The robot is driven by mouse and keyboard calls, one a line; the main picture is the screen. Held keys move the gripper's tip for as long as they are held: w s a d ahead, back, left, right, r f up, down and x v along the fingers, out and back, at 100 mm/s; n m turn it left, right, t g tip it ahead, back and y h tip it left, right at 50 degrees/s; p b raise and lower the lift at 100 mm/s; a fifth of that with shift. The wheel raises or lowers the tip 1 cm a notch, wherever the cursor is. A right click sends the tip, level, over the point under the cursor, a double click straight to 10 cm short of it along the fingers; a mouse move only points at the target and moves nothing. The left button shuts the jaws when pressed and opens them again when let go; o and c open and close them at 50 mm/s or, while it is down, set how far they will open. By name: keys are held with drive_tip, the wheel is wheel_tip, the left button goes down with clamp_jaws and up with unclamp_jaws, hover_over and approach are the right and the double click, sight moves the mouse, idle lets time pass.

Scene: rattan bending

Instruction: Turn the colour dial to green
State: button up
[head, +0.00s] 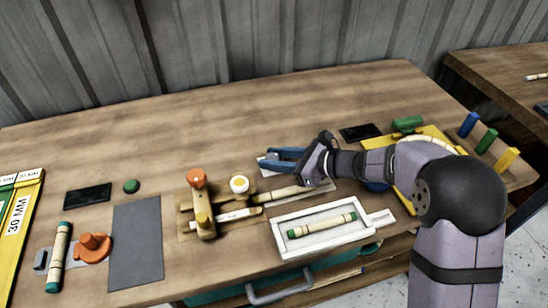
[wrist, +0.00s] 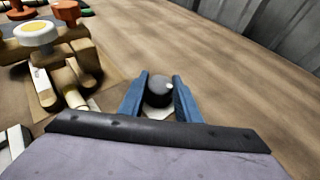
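A dark round knob (wrist: 159,91) with a small pale mark on its upper right shows in the wrist view; I take it to be the colour dial. It sits between the two blue fingers of my gripper (wrist: 160,88), which stand apart on either side of it. I see no clear grip on it. In the head view my gripper (head: 279,158) is over the middle of the bench, and its fingers hide the knob. A pale plate edge (head: 263,167) shows beneath them. No colour marks around the knob can be read.
Left of my gripper stands a wooden jig (head: 205,222) with an orange knob (head: 196,177) and a white-topped peg (head: 239,184). A white tray (head: 282,250) with a rattan piece lies in front. Blue, green and yellow pegs (head: 487,141) stand right.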

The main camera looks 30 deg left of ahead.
drive_tip(key=shift+n+g+p, duration=0.3)
drive_tip(key=shift+g+p, duration=0.1)
drive_tip(key=n+g+p, duration=0.2)
drive_tip(key=n+g, duration=0.1)
drive_tip(key=shift+w+h, duration=0.1)
drive_tip(key=shift+h, duration=0.2)
drive_tip(key=shift+n+g+h, duration=0.8)
drive_tip(key=shift+n+g, duration=0.6)
drive_tip(key=shift+g, duration=0.3)
drive_tip(key=shift+n+g+h, duration=0.3)
drive_tip(key=shift+n+g, duration=0.2)
drive_tip(key=shift+g, duration=0.1)
drive_tip(key=o, duration=1.1)
drive_tip(key=shift+c, duration=0.2)
